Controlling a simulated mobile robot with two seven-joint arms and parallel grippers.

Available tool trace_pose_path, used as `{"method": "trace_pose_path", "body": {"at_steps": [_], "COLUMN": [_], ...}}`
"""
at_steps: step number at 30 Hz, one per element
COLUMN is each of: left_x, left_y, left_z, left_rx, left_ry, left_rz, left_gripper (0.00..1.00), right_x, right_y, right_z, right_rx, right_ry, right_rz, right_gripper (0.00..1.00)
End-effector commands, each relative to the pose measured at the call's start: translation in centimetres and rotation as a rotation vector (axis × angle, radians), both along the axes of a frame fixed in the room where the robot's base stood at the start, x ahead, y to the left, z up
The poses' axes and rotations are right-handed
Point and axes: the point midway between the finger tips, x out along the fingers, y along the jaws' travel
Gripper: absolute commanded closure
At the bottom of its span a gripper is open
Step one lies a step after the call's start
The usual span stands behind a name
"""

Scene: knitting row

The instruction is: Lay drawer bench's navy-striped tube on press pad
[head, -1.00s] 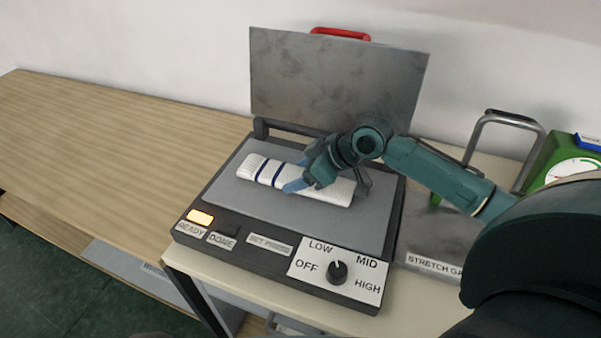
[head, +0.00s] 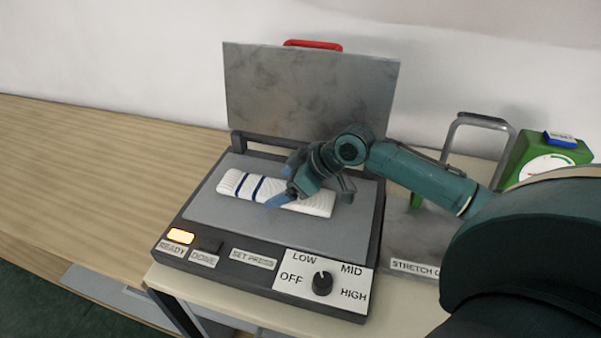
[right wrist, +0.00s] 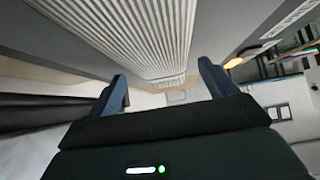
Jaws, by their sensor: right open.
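The navy-striped tube (head: 262,190) is a white ribbed knit roll with two navy bands near its left end. It lies flat on the grey press pad (head: 205,211) of the open press. My right gripper (head: 283,190) is open at the tube's middle, with a blue fingertip in front of it, and hides part of the tube. Whether the fingers touch it I cannot tell. In the right wrist view the tube's white ribs (right wrist: 130,35) show beyond the two spread, empty fingers (right wrist: 163,88). My left gripper is out of view.
The press lid (head: 310,90) stands raised behind the pad. The control panel with a lit amber READY lamp (head: 181,236) and a dial (head: 322,283) is in front. A green scale (head: 545,155) stands right. The wooden bench top (head: 90,170) at left is clear.

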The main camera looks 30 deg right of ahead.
Motion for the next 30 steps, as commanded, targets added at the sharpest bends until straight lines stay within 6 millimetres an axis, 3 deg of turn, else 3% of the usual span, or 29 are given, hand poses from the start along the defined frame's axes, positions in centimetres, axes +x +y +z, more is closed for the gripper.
{"method": "trace_pose_path", "body": {"at_steps": [9, 15, 30], "left_x": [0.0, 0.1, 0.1], "left_y": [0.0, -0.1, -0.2], "left_z": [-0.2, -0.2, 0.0], "left_rx": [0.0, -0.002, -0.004], "left_ry": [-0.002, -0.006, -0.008], "left_rz": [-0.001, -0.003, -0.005], "left_gripper": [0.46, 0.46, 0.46], "right_x": [-3.7, -5.2, -5.7], "right_y": [-3.4, -4.7, -5.0], "right_z": [4.7, 6.7, 7.7], "right_rx": [-0.007, -0.003, 0.0], "right_ry": [0.002, 0.004, 0.001], "right_rz": [-0.001, -0.001, 0.002], "right_gripper": [0.15, 0.15, 0.15]}}
